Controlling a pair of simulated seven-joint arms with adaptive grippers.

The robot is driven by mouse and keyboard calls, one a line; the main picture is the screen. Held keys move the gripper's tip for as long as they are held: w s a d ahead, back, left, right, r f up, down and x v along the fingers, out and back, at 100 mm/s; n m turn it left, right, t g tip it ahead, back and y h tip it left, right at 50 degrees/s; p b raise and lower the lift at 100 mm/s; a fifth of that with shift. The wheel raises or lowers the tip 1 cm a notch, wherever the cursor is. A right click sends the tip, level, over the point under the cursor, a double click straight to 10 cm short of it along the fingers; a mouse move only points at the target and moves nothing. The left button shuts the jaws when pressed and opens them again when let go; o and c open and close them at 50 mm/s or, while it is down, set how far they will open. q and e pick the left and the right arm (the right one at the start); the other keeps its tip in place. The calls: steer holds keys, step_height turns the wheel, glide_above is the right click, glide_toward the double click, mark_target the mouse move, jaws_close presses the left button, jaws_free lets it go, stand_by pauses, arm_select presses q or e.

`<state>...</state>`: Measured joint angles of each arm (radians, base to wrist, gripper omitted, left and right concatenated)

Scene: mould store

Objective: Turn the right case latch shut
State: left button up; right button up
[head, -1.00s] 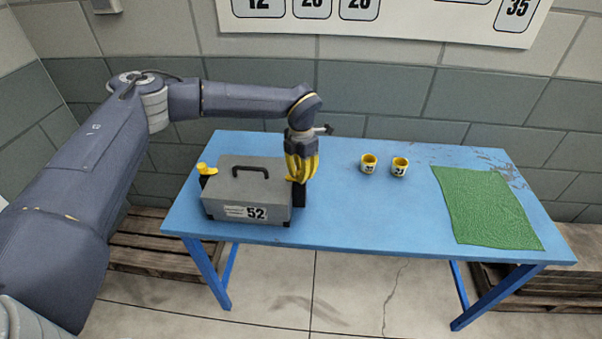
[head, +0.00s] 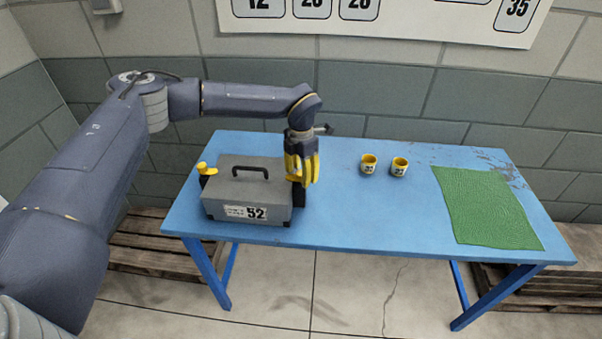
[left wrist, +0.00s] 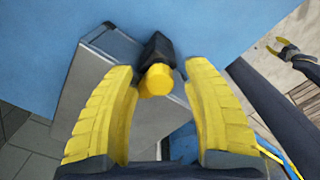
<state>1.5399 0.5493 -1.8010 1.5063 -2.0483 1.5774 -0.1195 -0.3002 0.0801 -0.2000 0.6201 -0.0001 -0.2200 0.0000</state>
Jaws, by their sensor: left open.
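The grey case (head: 226,202) numbered 52 stands on the left part of the blue table; it also shows in the left wrist view (left wrist: 98,82). Its left latch (head: 203,169) has a yellow handle. My left gripper (head: 301,182) is at the case's right side, pointing down, fingers open. In the left wrist view the right latch, with a black body and yellow knob (left wrist: 157,82), lies between the open fingers (left wrist: 160,75), with gaps on both sides. The fingers largely hide it in the head view. My right gripper (left wrist: 287,50) shows small in the left wrist view, its yellow fingers apart.
The case has a black top handle (head: 250,170). A green mat (head: 487,207) lies at the right end of the blue table (head: 390,220). The table between case and mat is clear in front.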

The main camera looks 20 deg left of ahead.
mark_target(301, 172)
arm_select(q)
step_height(301, 172, up, 12)
stand_by(0.7)
